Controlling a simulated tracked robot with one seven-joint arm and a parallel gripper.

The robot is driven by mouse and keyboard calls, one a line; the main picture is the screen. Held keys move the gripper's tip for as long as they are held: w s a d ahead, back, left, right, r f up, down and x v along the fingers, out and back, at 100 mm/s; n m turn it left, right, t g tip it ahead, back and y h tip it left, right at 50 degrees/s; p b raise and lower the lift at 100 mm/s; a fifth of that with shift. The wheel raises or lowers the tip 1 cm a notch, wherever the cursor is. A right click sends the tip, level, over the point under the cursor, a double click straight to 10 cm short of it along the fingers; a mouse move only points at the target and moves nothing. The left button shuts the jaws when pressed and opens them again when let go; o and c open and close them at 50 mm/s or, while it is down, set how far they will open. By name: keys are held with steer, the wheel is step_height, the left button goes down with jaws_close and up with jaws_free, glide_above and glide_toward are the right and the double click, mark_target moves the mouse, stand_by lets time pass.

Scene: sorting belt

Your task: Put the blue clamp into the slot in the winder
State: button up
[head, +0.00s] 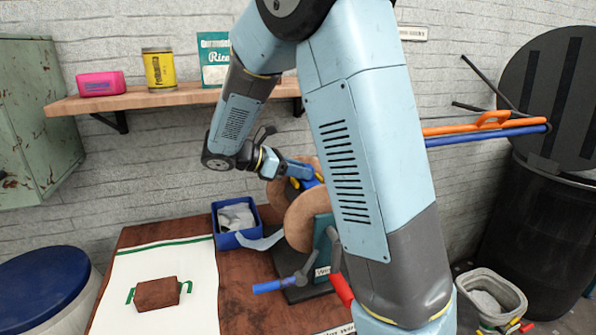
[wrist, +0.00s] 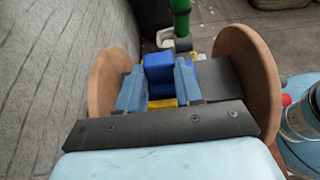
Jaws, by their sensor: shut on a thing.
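The winder has two round wooden discs, a teal side panel (head: 322,243) and a dark base. My gripper (head: 299,170) is at the top of the winder's discs (head: 299,222) in the head view. In the wrist view my gripper (wrist: 159,82) is shut on the blue clamp (wrist: 158,68), between the two discs (wrist: 247,75). The clamp also shows in the head view (head: 311,183), partly hidden by the fingers and a disc. Yellow parts (wrist: 162,103) show by the clamp. The slot is hidden, so I cannot tell whether the clamp is in it.
A blue bin (head: 217,236) with grey contents stands left of the winder. A blue-handled lever (head: 271,287) sticks out in front of it. A wooden shelf (head: 180,97) runs behind my arm.

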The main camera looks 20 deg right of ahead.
steer(key=shift+f, duration=0.2)
steer(key=o, duration=1)
steer(key=shift+r, duration=0.1)
steer(key=shift+a+r, duration=0.1)
steer(key=shift+a, duration=0.15)
steer(key=v, duration=1.1)
steer(key=s+d+r+m+y, duration=0.2)
steer(key=s+d+m+y, duration=0.5)
steer(key=s+d, duration=0.3)
steer(key=s+m+t+y, duration=0.2)
steer(key=s+m, duration=0.1)
steer(key=s, duration=0.2)
steer(key=s+m+t+y, duration=0.1)
steer(key=s+m+y, duration=0.1)
steer(key=s+m, duration=0.2)
steer(key=s+m+t+y, duration=0.2)
steer(key=s+m, duration=0.2)
steer(key=s, duration=0.2)
steer(key=shift+d+r+t, duration=0.25)
steer(key=shift+r+t, duration=0.05)
steer(key=shift+r, duration=0.05)
